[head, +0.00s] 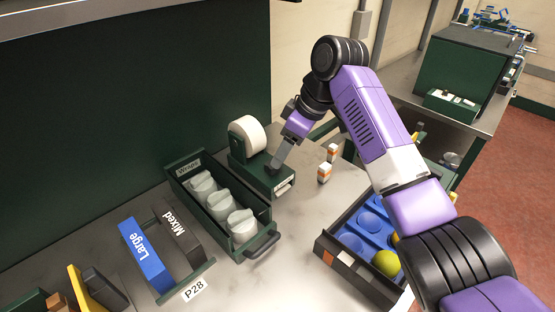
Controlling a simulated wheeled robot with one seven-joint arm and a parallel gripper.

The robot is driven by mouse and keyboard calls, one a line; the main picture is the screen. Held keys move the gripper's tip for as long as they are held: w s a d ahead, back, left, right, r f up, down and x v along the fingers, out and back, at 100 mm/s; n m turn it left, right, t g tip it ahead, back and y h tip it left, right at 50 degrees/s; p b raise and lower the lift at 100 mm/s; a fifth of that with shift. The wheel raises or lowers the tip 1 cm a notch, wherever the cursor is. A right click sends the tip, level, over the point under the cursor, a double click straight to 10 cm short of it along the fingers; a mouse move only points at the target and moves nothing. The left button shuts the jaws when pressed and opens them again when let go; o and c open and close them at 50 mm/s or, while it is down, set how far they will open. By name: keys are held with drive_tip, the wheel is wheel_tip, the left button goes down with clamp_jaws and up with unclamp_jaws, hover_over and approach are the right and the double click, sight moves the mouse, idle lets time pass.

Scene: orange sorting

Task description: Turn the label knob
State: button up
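A dark green label device (262,178) with a white label roll (247,134) stands on the counter left of the middle. A pale label strip (285,186) shows at its front. My gripper (276,166) points down at the device's top, just right of the roll. Its dark tips are at or just above the surface; I cannot tell whether they touch. They are too small to tell open or shut. I cannot make out the knob; it may be hidden by the gripper tips.
A green "Wraps" bin (258,243) with several white rolls stands left of the device. Small orange-white boxes (324,173) and a blue-lined tray (341,262) with a yellow-green ball (387,262) are right.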

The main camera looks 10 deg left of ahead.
drive_tip(key=shift+x, duration=2.6)
clamp_jaws()
